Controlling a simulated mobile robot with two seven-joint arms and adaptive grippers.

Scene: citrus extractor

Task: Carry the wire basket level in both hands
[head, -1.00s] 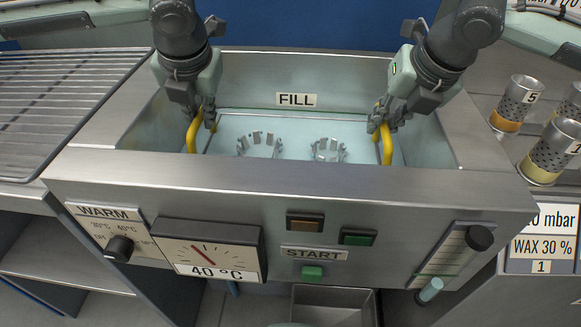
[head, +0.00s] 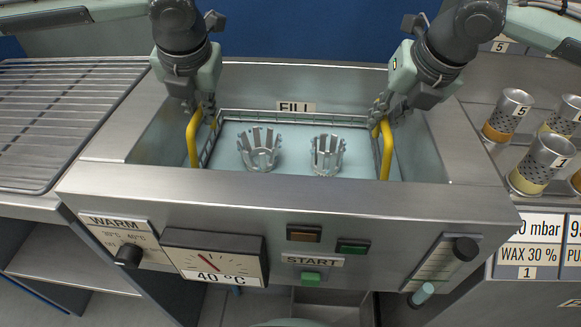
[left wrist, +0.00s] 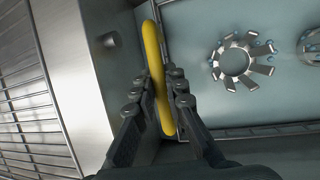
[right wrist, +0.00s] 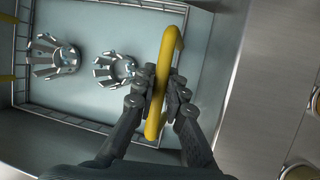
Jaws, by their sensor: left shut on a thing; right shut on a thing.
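The wire basket (head: 240,117) is inside the steel tank, and its rails show along the back and left. It also shows in the right wrist view (right wrist: 95,125). Two clawed metal holders (head: 259,149) (head: 327,154) stand side by side within it. My left gripper (head: 207,107) is shut on the left yellow handle (head: 193,140), which runs between its fingers in the left wrist view (left wrist: 154,70). My right gripper (head: 384,108) is shut on the right yellow handle (head: 387,150), also seen in the right wrist view (right wrist: 165,75). The basket's front side is hidden by the tank wall.
The tank's front rim (head: 290,190) stands before the basket. A wire rack (head: 70,115) lies at the left. Several perforated metal cups (head: 540,163) stand at the right. The panel holds a dial (head: 128,256), a 40 °C gauge (head: 215,265) and a green button (head: 311,277).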

